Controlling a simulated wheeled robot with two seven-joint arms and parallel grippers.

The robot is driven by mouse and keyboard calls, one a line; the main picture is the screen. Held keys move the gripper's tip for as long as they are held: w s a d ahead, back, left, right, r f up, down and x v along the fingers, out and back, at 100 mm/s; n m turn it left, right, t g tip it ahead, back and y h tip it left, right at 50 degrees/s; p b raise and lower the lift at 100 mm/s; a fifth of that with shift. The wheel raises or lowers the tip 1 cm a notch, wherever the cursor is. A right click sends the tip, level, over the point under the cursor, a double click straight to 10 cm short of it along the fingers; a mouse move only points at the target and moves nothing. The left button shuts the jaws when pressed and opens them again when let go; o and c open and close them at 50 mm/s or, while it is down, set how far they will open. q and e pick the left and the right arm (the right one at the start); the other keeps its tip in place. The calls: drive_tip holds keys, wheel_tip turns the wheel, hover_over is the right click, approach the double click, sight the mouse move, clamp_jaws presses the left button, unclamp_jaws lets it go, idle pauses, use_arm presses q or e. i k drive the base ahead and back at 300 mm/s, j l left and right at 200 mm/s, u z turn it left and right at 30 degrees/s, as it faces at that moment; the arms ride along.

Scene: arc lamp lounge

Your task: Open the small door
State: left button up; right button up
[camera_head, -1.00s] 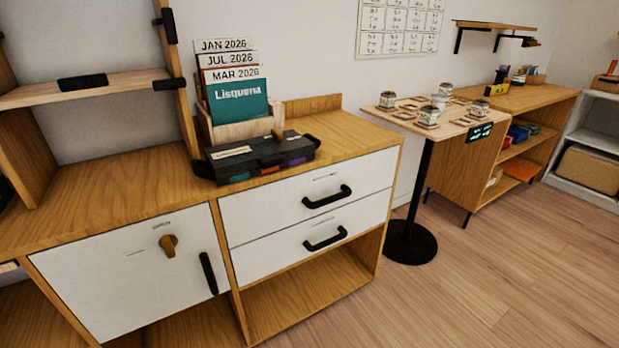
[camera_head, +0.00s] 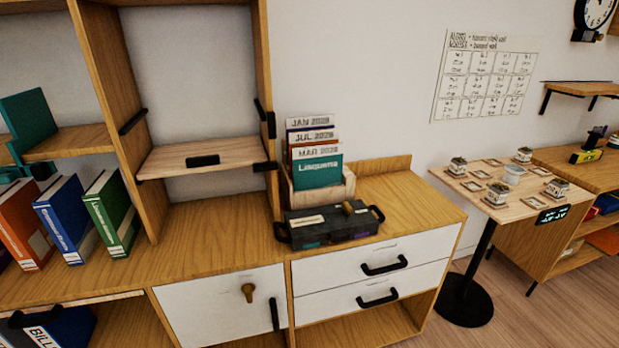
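The small door (camera_head: 218,303) is a white panel at the lower left of the cabinet, and it looks shut. It has a brass-coloured turn knob (camera_head: 248,292) near its upper middle and a black vertical bar handle (camera_head: 274,314) near its right edge. The door's lower edge is cut off by the bottom of the view. Neither of my grippers shows in the head view.
Two white drawers (camera_head: 372,263) with black handles sit right of the door. A black case (camera_head: 330,224) and a file holder (camera_head: 318,187) stand on the wooden top. Binders (camera_head: 112,212) stand at left. A round-based table (camera_head: 466,298) stands right, with open floor before it.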

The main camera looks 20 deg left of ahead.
sight(203, 312)
drive_tip(key=j+u, duration=0.1)
drive_tip(key=u, duration=0.25)
drive_tip(key=j+u, duration=0.15)
drive_tip(key=u, duration=0.2)
drive_tip(key=j+u, duration=0.1)
drive_tip(key=u, duration=0.2)
drive_tip(key=i+l+u, duration=0.15)
drive_tip(key=l+u, duration=0.15)
drive_tip(key=l, duration=0.5)
drive_tip(key=i+l+u, duration=0.1)
drive_tip(key=l+u, duration=0.2)
drive_tip(key=l, duration=0.45)
